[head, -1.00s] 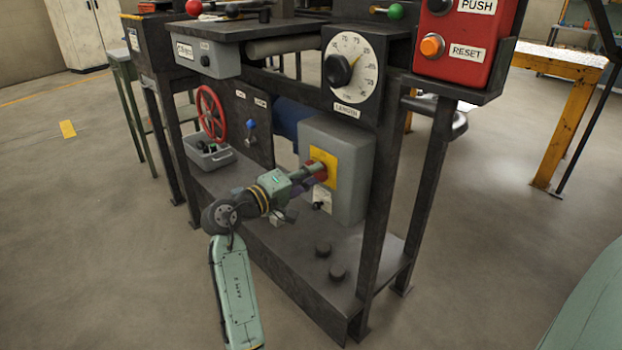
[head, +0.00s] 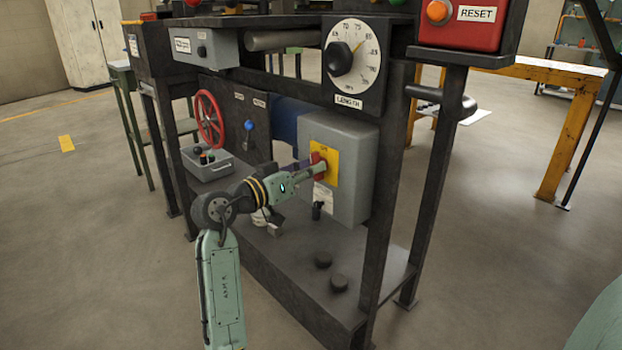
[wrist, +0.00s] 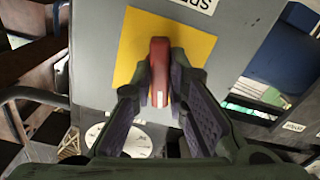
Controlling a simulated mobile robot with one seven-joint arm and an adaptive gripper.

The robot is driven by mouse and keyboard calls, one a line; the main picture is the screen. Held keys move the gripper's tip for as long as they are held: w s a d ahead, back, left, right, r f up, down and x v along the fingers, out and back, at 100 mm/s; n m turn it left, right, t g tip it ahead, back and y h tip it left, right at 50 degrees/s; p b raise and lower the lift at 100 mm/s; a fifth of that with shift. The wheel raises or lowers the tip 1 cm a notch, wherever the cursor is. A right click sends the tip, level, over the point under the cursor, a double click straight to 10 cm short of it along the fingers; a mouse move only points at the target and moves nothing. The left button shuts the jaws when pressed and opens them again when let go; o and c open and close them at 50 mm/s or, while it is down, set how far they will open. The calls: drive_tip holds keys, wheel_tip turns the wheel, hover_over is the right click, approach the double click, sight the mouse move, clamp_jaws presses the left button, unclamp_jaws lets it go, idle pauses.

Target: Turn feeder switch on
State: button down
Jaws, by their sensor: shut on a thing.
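The red switch handle (head: 318,159) sits on a yellow plate (head: 331,173) on the front of a grey box (head: 352,180) under the machine's bench. In the wrist view the red handle (wrist: 159,62) lies roughly along the picture's vertical, in front of the yellow plate (wrist: 128,45). My gripper (head: 316,169) reaches it from the left and is shut on it. In the wrist view the two fingers of my gripper (wrist: 160,82) press the handle from both sides. The fingers partly hide the handle in the head view.
A red handwheel (head: 210,119) and a grey bin (head: 207,164) are to the left. The length dial (head: 352,58) hangs above right. Two black knobs (head: 331,271) stand on the lower shelf, with a frame leg at right.

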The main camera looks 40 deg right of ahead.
drive_tip(key=shift+m+b, duration=1.05)
drive_tip(key=shift+m, duration=0.55)
drive_tip(key=c, duration=1.6)
unclamp_jaws()
drive_tip(key=a, duration=0.8)
drive_tip(key=s+a, duration=0.1)
drive_tip(key=a, duration=0.3)
